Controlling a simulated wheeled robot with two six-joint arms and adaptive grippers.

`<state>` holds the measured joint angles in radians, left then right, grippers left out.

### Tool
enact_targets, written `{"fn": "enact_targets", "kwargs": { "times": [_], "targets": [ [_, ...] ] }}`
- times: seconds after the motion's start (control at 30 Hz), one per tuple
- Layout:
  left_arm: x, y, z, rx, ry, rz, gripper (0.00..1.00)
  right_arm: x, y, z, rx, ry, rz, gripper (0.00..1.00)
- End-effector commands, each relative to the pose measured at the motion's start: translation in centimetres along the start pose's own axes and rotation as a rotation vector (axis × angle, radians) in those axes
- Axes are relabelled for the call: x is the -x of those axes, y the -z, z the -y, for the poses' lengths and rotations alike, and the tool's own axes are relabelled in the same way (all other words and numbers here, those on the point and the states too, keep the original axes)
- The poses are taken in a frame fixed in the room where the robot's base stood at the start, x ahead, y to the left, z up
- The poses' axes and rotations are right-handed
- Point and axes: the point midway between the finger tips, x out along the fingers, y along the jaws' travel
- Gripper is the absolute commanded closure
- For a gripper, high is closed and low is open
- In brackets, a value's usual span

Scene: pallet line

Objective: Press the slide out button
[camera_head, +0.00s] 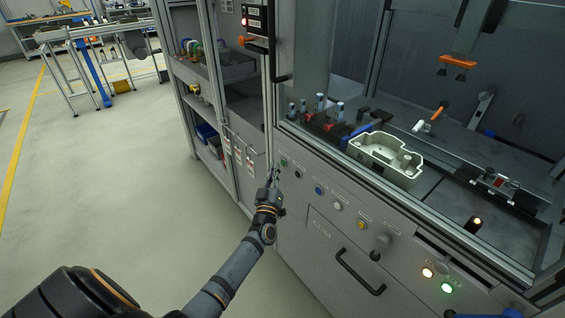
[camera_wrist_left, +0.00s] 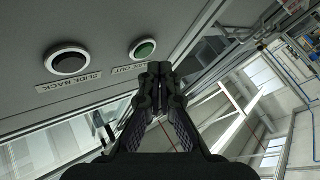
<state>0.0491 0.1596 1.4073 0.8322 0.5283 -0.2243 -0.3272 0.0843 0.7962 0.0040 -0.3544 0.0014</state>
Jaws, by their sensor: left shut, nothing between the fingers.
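The slide out button is a green button (camera_wrist_left: 145,49) in a pale ring on the grey front panel. In the head view the green button (camera_head: 284,161) is small, at the panel's upper left. My left gripper (camera_head: 274,172) is shut and empty, close to the panel just below and left of it. In the left wrist view my left gripper (camera_wrist_left: 160,72) has its fingertips just below the green button; contact cannot be told.
A black button (camera_wrist_left: 68,61) labelled "SLIDE BACK" sits beside the green one. A blue button (camera_head: 318,190), a white one (camera_head: 337,205) and a yellow one (camera_head: 361,224) follow along the panel. A black handle (camera_head: 360,272) sticks out below. A pale cast housing (camera_head: 384,158) sits inside the machine.

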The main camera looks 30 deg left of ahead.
Motion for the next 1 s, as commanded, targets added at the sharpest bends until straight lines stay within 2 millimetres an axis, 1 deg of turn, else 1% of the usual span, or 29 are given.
{"fn": "enact_targets", "kwargs": {
  "times": [0.27, 0.7, 0.8, 1.0],
  "targets": [
    [0.1, 0.1, 0.1, 0.000, 0.000, 0.000, 1.00, 0.2, 0.0, 0.0, 0.000, 0.000, 0.001, 0.57],
    [3.0, 2.3, 2.2, -0.001, 0.001, 0.001, 1.00, 2.5, 0.2, -0.1, 0.000, 0.001, 0.001, 0.57],
    [3.4, 2.5, 2.5, -0.001, 0.000, 0.000, 1.00, 2.6, 0.2, -0.2, 0.000, 0.001, 0.001, 0.57],
    [3.5, 2.5, 2.6, 0.000, 0.000, -0.001, 1.00, 2.6, 0.2, -0.2, 0.000, 0.001, 0.001, 0.57]
  ]
}}
